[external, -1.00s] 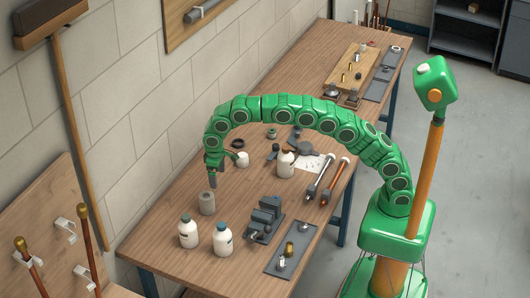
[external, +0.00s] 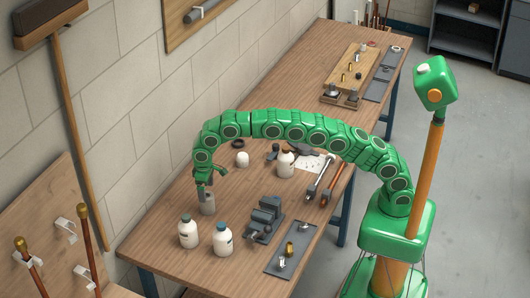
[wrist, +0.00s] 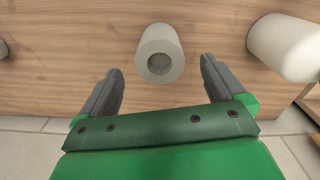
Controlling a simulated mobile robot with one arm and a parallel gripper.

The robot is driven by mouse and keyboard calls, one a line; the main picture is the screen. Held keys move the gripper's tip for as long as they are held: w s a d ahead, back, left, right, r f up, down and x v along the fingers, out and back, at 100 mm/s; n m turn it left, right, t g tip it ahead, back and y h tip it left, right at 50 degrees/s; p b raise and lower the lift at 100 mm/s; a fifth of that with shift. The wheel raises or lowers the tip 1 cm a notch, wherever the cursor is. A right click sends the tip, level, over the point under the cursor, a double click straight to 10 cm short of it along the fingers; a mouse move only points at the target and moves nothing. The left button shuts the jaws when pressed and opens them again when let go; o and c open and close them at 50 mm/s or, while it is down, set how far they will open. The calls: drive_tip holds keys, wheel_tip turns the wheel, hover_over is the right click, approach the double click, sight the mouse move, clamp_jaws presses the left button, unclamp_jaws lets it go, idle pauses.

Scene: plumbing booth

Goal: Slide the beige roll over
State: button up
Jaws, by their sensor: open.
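In the wrist view the roll (wrist: 160,48) is just beyond and between the fingertips, with a gap on both sides.
Two white bottles (external: 188,233) (external: 222,239) stand in front of the roll. A dark vise (external: 266,220) and a grey plate (external: 290,248) with small fittings are to the right. Bare wood lies left of the roll.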

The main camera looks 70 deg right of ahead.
drive_tip(key=shift+f, duration=3.9)
drive_tip(key=c, duration=1.1)
drive_tip(key=shift+d, duration=6.65)
drive_tip(key=shift+c, duration=0.2)
drive_tip(key=shift+d, duration=3.4)
